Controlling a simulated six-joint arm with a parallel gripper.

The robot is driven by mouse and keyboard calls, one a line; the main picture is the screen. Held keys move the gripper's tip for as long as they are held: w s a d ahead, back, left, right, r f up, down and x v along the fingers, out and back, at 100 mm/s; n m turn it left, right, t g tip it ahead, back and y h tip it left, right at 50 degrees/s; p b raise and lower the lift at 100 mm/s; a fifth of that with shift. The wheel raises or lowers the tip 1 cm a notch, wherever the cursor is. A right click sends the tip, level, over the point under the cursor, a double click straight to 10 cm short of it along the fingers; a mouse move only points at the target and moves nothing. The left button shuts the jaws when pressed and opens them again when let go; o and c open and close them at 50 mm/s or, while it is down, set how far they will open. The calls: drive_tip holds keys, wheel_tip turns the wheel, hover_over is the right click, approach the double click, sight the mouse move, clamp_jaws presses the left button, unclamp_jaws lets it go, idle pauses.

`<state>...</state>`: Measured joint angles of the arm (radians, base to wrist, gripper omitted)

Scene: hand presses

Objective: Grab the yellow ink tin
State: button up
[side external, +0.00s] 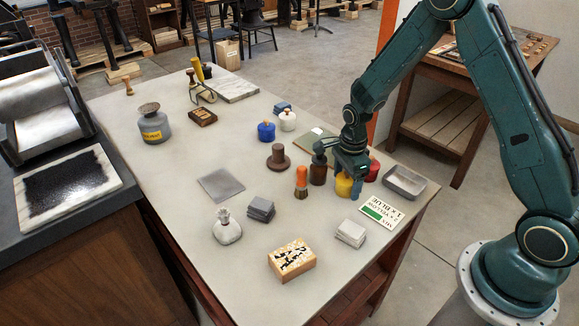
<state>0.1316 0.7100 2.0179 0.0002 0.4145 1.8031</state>
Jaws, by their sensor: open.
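The yellow ink tin (343,186) stands upright on the table, toward the right end. My gripper (346,178) points down right at the tin, with its jaws open. One finger shows just to the right of the tin, and the gripper body hides the tin's top. I cannot tell whether a finger touches it.
A dark brown bottle (318,171) stands close on the left and a red tin (372,170) close on the right. An orange-handled brush (301,181), a grey tray (404,182) and a recipe card (382,212) are near. A blue tin (266,132) stands farther back.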

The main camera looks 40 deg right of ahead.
drive_tip(key=shift+f, duration=0.25)
idle(0.3)
drive_tip(key=c, duration=1.2)
drive_tip(key=shift+r, duration=0.2)
wheel_tip(320, 180, up, 20)
drive_tip(key=shift+f, duration=0.15)
idle(0.3)
